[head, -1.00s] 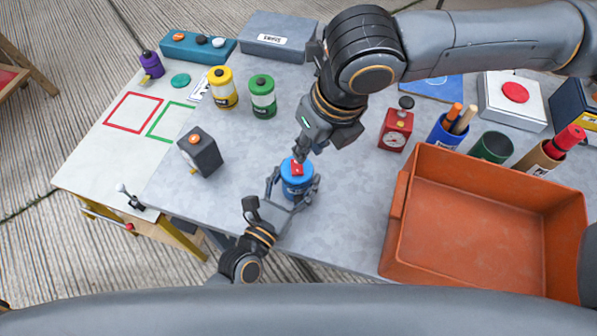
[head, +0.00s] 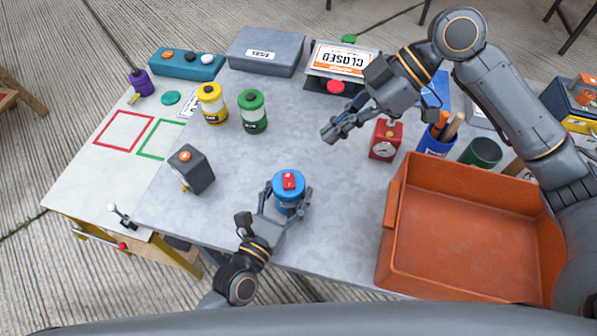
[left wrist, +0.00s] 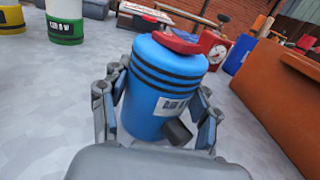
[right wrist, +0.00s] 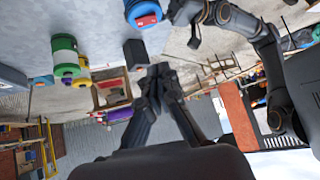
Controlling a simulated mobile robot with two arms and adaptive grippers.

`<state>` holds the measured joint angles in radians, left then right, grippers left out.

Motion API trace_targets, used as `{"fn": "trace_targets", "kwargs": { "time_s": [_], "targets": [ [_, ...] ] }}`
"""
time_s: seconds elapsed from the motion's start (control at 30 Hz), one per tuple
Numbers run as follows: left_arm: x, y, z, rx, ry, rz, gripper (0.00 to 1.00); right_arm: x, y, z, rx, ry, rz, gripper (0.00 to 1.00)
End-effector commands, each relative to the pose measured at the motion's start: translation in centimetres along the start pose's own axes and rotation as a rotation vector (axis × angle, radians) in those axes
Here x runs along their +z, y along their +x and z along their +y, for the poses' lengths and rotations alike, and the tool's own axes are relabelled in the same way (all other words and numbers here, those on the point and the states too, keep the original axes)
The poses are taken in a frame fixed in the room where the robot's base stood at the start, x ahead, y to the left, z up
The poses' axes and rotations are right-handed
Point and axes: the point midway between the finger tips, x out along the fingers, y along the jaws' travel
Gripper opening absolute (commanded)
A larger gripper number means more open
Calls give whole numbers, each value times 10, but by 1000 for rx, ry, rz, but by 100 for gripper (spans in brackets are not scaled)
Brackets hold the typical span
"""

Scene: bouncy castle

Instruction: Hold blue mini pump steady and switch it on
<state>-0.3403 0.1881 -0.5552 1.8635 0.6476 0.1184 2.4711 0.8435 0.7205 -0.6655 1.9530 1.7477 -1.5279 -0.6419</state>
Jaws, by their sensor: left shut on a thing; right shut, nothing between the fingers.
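The blue mini pump (head: 288,197) stands upright on the grey table near its front edge, with a red switch (head: 289,180) on top. In the left wrist view the pump (left wrist: 165,85) shows a white label and a dark nozzle low on its side. My left gripper (head: 284,207) is shut around the pump's body, a finger on each side. My right gripper (head: 332,136) is shut and empty, in the air above the table, up and to the right of the pump and clear of it. The pump also shows at the top of the right wrist view (right wrist: 143,12).
An orange bin (head: 470,235) stands to the right. A red timer (head: 385,140) is behind it. Yellow (head: 211,104) and green (head: 252,112) pumps and a dark grey box (head: 191,168) stand to the left. A closed sign (head: 343,60) is at the back. Table around the blue pump is clear.

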Motion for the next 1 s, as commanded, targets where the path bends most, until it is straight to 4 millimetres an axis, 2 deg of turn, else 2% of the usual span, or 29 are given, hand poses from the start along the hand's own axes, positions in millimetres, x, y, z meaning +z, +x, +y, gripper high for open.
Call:
{"fn": "trace_targets", "kwargs": {
  "time_s": [0.1,0.4,0.57,0.77,1.0],
  "targets": [
    [0,0,0,-1,0,0,11,4,-3,1,0,57,14,0],
    [0,0,0,-1,0,0,11,4,-3,1,0,63,15,0],
    [0,0,0,-1,0,0,11,4,4,0,-3,62,15,0],
    [0,0,0,-1,0,0,11,3,38,0,-6,61,15,0],
    [0,0,0,-1,0,0,11,2,90,0,-5,60,16,0]
  ]
}}
